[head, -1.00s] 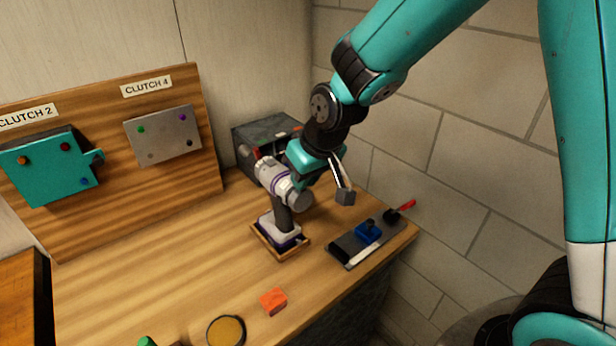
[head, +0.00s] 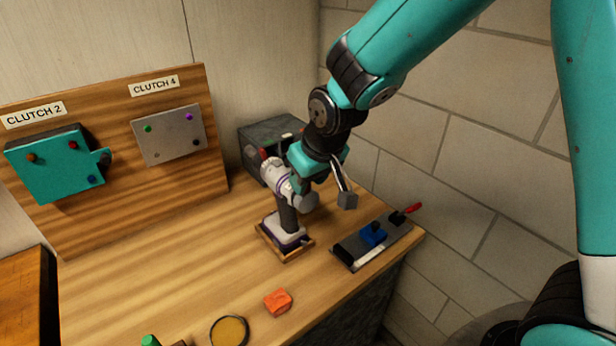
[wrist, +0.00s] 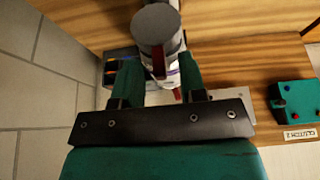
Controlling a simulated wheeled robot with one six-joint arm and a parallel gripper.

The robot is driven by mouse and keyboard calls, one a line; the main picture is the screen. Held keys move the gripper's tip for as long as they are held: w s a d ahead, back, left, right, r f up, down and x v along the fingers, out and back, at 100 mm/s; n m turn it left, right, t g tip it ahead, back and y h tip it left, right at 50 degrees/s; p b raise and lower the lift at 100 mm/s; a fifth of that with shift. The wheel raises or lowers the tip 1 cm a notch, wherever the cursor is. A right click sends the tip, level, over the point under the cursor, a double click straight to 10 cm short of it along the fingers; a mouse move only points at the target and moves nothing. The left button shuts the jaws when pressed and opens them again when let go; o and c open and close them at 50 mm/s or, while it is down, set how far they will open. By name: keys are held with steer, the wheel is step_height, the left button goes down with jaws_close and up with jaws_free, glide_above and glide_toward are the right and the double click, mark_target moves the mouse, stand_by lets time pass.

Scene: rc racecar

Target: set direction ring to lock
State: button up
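A white and grey drill-like tool (head: 275,174) stands upright in a wooden holder (head: 272,247) on the bench. Thin purple bands ring its light body, and a red part shows near its far end. No direction ring or lock mark can be read at this size. My gripper (head: 300,176) is at the tool's upper body and hides part of it. In the wrist view my gripper (wrist: 162,72) has one finger on each side of the tool's body (wrist: 165,70). I cannot tell if they touch it. The tool's round grey end (wrist: 154,24) and a dark red tab are nearer the camera.
A dark box (head: 268,138) stands behind the tool by the wall. A tray (head: 345,250) with a blue part and a red-handled item lies to the right. An orange block (head: 278,301) and a round dish (head: 230,331) lie in front. A panel board (head: 110,200) stands left.

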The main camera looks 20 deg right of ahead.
steer(key=b+v, duration=0.2)
steer(key=v, duration=1.5)
steer(key=shift+r+b, duration=0.25)
steer(key=shift+b, duration=0.15)
steer(key=s+a+f+n+g+y+b, duration=0.1)
steer(key=s+a+f+g, duration=0.1)
steer(key=s+f, duration=0.3)
steer(key=s+a+f+n+g+y+b, duration=0.1)
steer(key=s+f, duration=0.5)
steer(key=s, duration=0.6)
steer(key=shift+a+n+g+y, duration=0.4)
steer(key=shift+a+n+g, duration=0.2)
steer(key=shift+n+g, duration=0.1)
steer(key=shift+r, duration=0.1)
